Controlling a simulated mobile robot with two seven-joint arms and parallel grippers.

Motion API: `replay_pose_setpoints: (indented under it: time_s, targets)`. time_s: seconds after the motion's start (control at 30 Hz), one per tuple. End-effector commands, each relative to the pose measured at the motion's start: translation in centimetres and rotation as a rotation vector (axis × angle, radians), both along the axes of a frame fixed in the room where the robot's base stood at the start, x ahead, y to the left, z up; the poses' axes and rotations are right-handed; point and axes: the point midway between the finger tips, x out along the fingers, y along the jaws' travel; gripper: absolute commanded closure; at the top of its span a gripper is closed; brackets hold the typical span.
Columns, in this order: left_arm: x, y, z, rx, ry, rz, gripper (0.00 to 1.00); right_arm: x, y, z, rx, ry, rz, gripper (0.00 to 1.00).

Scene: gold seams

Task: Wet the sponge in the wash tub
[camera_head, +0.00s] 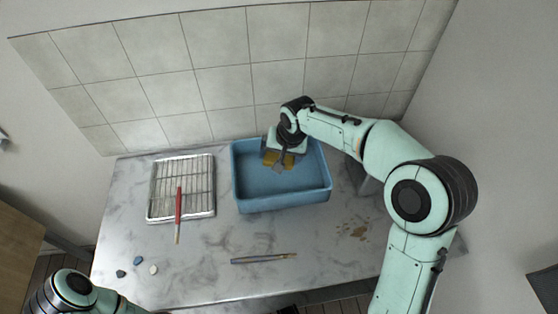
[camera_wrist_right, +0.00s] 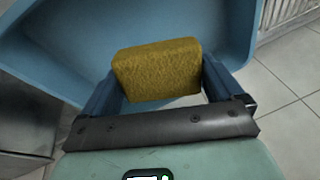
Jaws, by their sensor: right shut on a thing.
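The yellow-brown sponge (camera_head: 289,161) shows in the head view within the outline of the blue wash tub (camera_head: 283,205), toward its back. My right gripper (camera_head: 279,163) is shut on it. In the right wrist view the sponge (camera_wrist_right: 157,72) sits between the two blue fingers, with the tub (camera_wrist_right: 60,60) behind it. I cannot tell whether the sponge touches the tub's floor, or whether there is water in the tub. Of my left arm only a part shows at the lower left of the head view; its gripper is out of view.
A wire rack (camera_head: 182,188) left of the tub has a red-handled brush (camera_head: 179,210) lying across it. A thin tool (camera_head: 263,258) lies in front of the tub. Several small pebble-like pieces (camera_head: 137,261) lie at front left. Brown spots (camera_head: 359,231) mark the marble tabletop (camera_head: 215,270). A tiled wall stands behind.

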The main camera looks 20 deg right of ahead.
Motion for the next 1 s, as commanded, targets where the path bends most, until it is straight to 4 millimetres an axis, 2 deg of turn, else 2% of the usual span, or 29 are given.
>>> replay_pose_setpoints:
  time_s: [0.1, 0.5, 1.0]
  targets:
    - [0.4, 0.0, 0.9, -0.001, -0.005, 0.001, 0.57, 0.1, 0.0, 1.3, 0.000, -0.002, 0.000, 0.30]
    - [1.6, 0.0, 3.0, 0.000, -0.018, 0.000, 0.57, 0.1, 0.0, 4.3, 0.000, -0.002, 0.000, 0.30]
    - [1.5, 0.0, 3.0, 0.000, -0.017, 0.000, 0.57, 0.0, 0.0, 4.2, 0.000, -0.001, 0.000, 0.30]
